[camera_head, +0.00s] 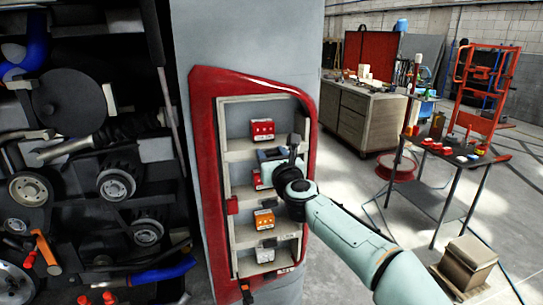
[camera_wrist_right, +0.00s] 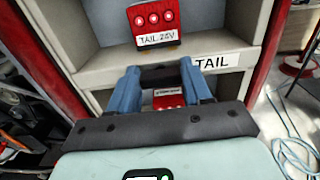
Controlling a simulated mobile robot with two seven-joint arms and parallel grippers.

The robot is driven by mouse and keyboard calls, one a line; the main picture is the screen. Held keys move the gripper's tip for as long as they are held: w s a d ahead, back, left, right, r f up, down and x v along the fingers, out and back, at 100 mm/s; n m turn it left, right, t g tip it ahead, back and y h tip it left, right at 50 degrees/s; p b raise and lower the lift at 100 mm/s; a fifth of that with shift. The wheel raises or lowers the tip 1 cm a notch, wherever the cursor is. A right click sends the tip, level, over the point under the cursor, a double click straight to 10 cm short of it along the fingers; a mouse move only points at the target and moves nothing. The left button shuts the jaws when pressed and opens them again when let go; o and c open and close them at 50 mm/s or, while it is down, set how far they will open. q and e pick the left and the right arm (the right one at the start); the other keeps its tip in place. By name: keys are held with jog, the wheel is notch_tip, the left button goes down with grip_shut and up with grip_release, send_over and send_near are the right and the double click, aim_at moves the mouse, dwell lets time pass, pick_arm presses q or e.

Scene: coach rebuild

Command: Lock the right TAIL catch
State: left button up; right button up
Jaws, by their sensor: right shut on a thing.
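The TAIL 24V module (camera_head: 262,128) is a red box with round white marks on its front, in the upper bay of the red-framed cabinet. It also shows at the top of the right wrist view (camera_wrist_right: 153,22). A white TAIL label (camera_wrist_right: 218,62) is on the shelf edge below it, to the right. My right gripper (camera_wrist_right: 161,76) is just below the module, at the shelf edge. Its blue fingers are shut on a dark piece (camera_wrist_right: 163,73). I cannot tell whether this piece is the right TAIL catch. The left gripper is not in view.
Lower bays hold another red module (camera_head: 257,180), an orange module (camera_head: 264,219) and a white module (camera_head: 264,252). The cabinet's red frame (camera_head: 204,160) surrounds the bays. Dark machinery stands at left. A workbench (camera_head: 355,118) and a small table (camera_head: 445,200) stand away at right.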

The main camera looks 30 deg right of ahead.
jog(key=n, duration=0.4)
jog(key=shift+a+n+p, duration=0.1)
jog(key=shift+n+p, duration=0.2)
jog(key=shift+n, duration=0.1)
jog(key=n, duration=0.4)
jog(key=shift+n+p, duration=0.3)
jog(key=shift+p, duration=0.05)
jog(key=n, duration=0.4)
jog(key=shift+a+f+p, duration=0.1)
jog(key=shift+a+p, duration=0.05)
jog(key=shift+p, duration=0.2)
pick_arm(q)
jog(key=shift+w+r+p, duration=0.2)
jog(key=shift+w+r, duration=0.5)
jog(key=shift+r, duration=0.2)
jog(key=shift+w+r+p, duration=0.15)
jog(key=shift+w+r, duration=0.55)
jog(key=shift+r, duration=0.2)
pick_arm(e)
jog(key=shift+f+n, duration=0.1)
jog(key=shift+n, duration=2)
jog(key=o, duration=1.1)
jog(key=shift+c, duration=0.2)
